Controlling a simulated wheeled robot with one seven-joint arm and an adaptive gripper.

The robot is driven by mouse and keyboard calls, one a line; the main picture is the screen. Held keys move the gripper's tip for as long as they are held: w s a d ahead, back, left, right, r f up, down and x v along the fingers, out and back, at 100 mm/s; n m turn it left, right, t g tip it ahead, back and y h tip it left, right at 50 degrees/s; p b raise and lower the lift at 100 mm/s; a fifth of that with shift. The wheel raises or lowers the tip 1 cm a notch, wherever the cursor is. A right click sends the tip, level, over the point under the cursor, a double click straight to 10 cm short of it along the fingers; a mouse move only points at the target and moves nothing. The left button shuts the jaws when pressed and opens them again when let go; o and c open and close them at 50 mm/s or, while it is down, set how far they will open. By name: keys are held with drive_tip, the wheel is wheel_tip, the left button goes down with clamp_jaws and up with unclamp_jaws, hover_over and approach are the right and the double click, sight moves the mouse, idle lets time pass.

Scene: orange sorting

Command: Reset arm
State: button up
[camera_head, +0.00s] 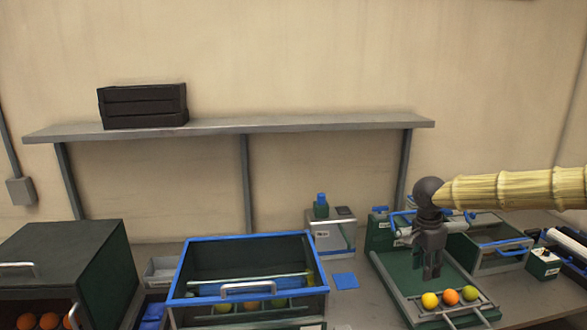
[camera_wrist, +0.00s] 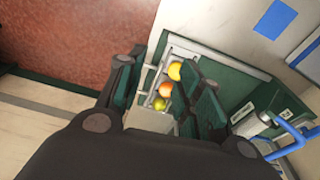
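My gripper (camera_head: 432,274) hangs pointing down over the green tray (camera_head: 405,276) at the right of the head view. In the wrist view, the fingers of my gripper (camera_wrist: 160,90) stand apart with nothing held between them. Three fruits lie in a row in the grey channel at the tray's front: a yellow one (camera_head: 430,300), an orange one (camera_head: 450,297) and a yellow-green one (camera_head: 470,293). They also show beyond the gap between the fingers in the wrist view, where the orange fruit (camera_wrist: 165,89) is in the middle. My gripper appears apart from them.
A blue-rimmed bin (camera_head: 180,268) stands left of the tray. A dark cabinet (camera_head: 70,255) with oranges is at far left. A grey shelf (camera_head: 280,125) with a black crate (camera_head: 143,106) spans the wall. A blue-handled box (camera_head: 490,255) stands right of my gripper.

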drive_tip(key=s+a+f+n+t+h+b, duration=0.1)
drive_tip(key=s+a+f+n+h, duration=0.15)
drive_tip(key=f, duration=0.85)
drive_tip(key=s+a+f+n+t+h+b, duration=0.1)
drive_tip(key=s+a+f+n+t, duration=0.15)
drive_tip(key=f, duration=0.75)
drive_tip(key=s+a+f+n+y+b, duration=0.15)
drive_tip(key=s+a+f+n, duration=0.25)
drive_tip(key=s+f, duration=0.8)
drive_tip(key=s+a+f+n+g+y+b, duration=0.1)
drive_tip(key=s+f+n, duration=0.1)
drive_tip(key=s, duration=0.7)
drive_tip(key=s+a+f+n+g+y+b, duration=0.1)
drive_tip(key=s+f, duration=0.4)
drive_tip(key=s, duration=0.5)
drive_tip(key=s+a+f+n+g+y+b, duration=0.1)
drive_tip(key=s+a+f+n, duration=0.2)
drive_tip(key=s, duration=0.7)
drive_tip(key=shift+f+g+y, duration=0.3)
drive_tip(key=shift+f+g, duration=0.05)
drive_tip(key=shift+f, duration=0.3)
